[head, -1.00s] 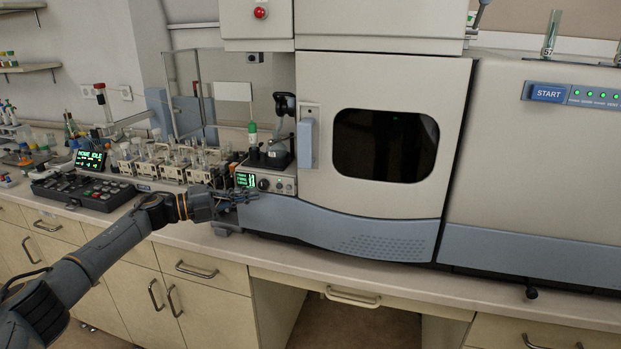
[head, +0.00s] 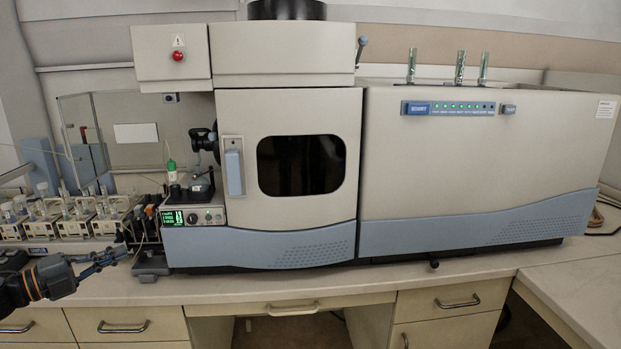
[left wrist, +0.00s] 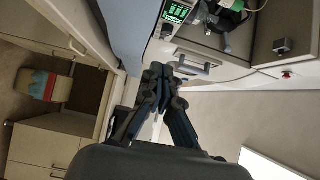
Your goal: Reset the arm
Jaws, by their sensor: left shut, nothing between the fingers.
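My left gripper (head: 108,257) comes in from the left edge in the head view. It is shut and empty, in front of the small control unit with the green display (head: 173,217). In the left wrist view the shut fingers (left wrist: 160,75) point toward the unit's green display (left wrist: 177,12). Most of my left arm is out of the picture. My right arm and gripper do not show.
The big spectrometer (head: 290,240) fills the bench; its door is shut. A blue button panel with green lights (head: 449,108) is on its right part. Glass tubes (head: 460,67) stand on top. Several pump modules (head: 75,225) stand at left. The bench front (head: 300,285) is clear.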

